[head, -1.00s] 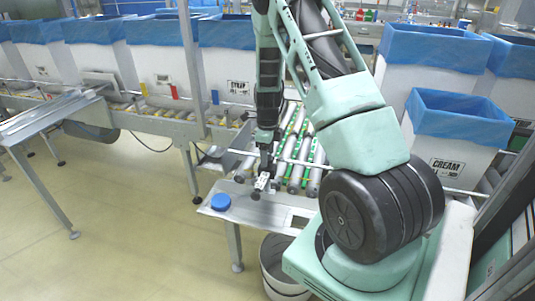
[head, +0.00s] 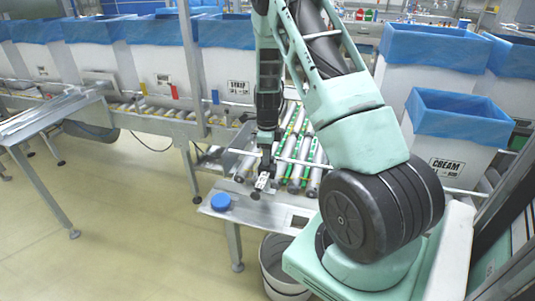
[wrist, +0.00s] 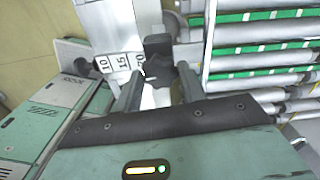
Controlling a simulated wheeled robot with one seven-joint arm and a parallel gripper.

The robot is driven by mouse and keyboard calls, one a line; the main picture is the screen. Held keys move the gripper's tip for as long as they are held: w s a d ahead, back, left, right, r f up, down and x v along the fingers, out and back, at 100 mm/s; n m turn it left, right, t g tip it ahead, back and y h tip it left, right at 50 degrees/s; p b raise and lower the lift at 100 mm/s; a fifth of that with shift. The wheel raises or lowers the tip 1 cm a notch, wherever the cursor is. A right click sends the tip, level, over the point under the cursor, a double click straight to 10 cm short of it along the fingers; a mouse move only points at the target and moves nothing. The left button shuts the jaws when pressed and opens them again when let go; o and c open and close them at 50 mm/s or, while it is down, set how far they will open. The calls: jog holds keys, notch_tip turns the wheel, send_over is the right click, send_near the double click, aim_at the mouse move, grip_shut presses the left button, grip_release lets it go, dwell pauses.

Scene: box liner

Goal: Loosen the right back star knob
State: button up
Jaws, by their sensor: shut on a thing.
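A black star knob (wrist: 160,72) sits between the two dark fingers of my gripper (wrist: 160,88) in the wrist view, close to a pale scale plate (wrist: 118,64) marked 10 and 15. My gripper is shut on this knob. In the head view my gripper (head: 266,167) points down at the near left end of the roller bed, above the metal bench. The knob is too small there to make out its lobes, and whether it has turned cannot be told.
Rollers with green bands (head: 297,165) lie just right of my gripper. A blue round lid (head: 220,201) rests on the metal bench (head: 243,211). A white bin (head: 284,270) stands below. Blue-lined boxes (head: 460,130) stand at the right and on the conveyor behind.

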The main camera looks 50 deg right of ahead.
jog(key=n, duration=0.8)
jog(key=shift+n, duration=0.4)
jog(key=n, duration=0.4)
jog(key=shift+n, duration=0.3)
jog(key=n, duration=0.3)
jog(key=shift+n, duration=0.3)
jog(key=n, duration=0.3)
jog(key=shift+n, duration=0.3)
jog(key=n, duration=0.3)
jog(key=shift+r+n, duration=0.1)
jog(key=shift+n, duration=0.3)
jog(key=n+p, duration=0.1)
jog(key=n, duration=0.3)
jog(key=shift+n+p, duration=0.45)
jog(key=shift+n, duration=1.25)
